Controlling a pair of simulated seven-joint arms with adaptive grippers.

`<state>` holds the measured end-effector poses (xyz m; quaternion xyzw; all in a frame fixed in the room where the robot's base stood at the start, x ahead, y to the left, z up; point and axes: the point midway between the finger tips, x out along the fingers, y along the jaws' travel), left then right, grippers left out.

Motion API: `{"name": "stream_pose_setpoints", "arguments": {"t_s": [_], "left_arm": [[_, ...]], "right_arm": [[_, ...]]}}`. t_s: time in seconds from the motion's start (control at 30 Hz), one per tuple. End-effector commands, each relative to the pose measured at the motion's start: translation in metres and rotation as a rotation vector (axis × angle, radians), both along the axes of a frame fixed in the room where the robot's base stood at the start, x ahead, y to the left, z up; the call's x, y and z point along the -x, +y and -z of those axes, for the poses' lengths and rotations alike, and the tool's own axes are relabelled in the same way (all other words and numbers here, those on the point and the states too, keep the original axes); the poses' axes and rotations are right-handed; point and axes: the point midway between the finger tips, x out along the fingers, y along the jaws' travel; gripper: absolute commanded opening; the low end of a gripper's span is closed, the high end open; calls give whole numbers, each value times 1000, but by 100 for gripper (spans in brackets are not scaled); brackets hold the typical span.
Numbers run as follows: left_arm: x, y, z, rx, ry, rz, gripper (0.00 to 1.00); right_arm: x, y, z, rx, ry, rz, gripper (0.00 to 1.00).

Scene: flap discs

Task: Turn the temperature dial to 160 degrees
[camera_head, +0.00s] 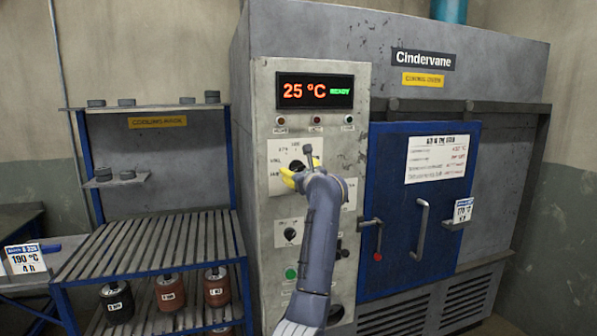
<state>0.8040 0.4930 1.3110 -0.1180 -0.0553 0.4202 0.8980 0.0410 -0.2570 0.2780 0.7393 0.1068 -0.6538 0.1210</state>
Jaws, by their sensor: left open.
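The oven's control panel (262,130) faces me, with a display (315,91) reading 25 °C and READY in green. A dark dial (297,165) sits on a white scale plate (277,152) below the display. My left gripper (290,178), with yellow fingertips, is open right at the dial. Its arm comes up from below and hides the dial's lower part and much of the scale. I cannot tell whether the fingers touch the dial, and its setting is unreadable. My right gripper is not in view.
A smaller knob (290,234) and a green button (291,273) sit lower on the panel. The blue oven door (395,235), with a protruding handle (420,230), is right of my arm. A slatted cooling rack (150,245) stands left.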

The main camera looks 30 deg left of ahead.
Motion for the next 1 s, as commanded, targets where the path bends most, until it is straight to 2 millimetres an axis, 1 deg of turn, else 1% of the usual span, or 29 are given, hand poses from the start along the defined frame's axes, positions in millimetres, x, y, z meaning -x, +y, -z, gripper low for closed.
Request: {"name": "stream_pose_setpoints", "arguments": {"t_s": [0.3, 0.83, 1.0], "left_arm": [[-1, 1, 0, 0, 0, 0, 68], [-1, 0, 1, 1, 1, 1, 7], [-1, 0, 2, 2, 2, 1, 5]], "right_arm": [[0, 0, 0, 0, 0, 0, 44], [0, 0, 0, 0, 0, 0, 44], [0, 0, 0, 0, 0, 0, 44]]}}
